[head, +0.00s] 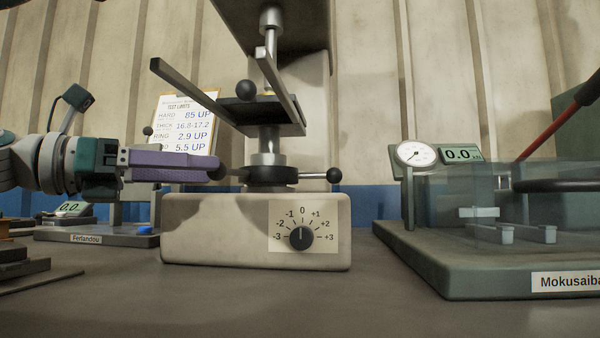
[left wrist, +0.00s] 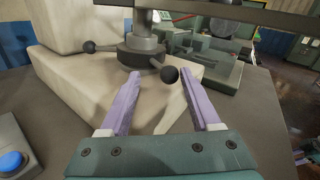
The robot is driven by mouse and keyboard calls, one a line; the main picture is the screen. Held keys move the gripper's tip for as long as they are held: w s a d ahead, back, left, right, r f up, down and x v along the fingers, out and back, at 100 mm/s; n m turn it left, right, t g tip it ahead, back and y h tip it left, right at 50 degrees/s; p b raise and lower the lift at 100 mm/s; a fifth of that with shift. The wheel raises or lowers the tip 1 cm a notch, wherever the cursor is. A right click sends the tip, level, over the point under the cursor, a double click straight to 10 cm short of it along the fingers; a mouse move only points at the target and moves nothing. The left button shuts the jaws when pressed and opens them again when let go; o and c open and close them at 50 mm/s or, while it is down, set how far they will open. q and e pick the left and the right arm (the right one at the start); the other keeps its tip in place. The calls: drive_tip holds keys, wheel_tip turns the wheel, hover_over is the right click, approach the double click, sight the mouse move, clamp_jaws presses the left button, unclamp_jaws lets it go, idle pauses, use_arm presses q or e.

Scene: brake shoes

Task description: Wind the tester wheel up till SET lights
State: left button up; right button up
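The tester (head: 180,230) is a cream base with a column and a dark plate above it. Its wheel (head: 270,176) is a black hub with spokes ending in black balls, low on the screw. In the left wrist view the wheel hub (left wrist: 140,52) shows with one ball knob (left wrist: 170,74) nearest me, around the gap between my fingertips. My left gripper (head: 216,169) has purple fingers and reaches in from the left at wheel height; in the left wrist view its fingers (left wrist: 158,84) stand apart with the knob between or just beyond them. No lit SET sign is visible.
A dial knob (head: 301,238) points at 0 on the base front. A limits sheet (head: 186,120) hangs behind. At right stands another machine (head: 440,270) with a gauge and a 0.0 display (head: 461,155). A blue button (left wrist: 12,162) lies left of my gripper. Bench front is clear.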

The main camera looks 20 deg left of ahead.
use_arm(q)
drive_tip(key=shift+a, duration=0.1)
drive_tip(key=shift+s+a, duration=0.2)
drive_tip(key=shift+s, duration=0.05)
drive_tip(key=v, duration=0.9)
drive_tip(key=shift+p, duration=0.35)
drive_tip(key=shift+o, duration=0.4)
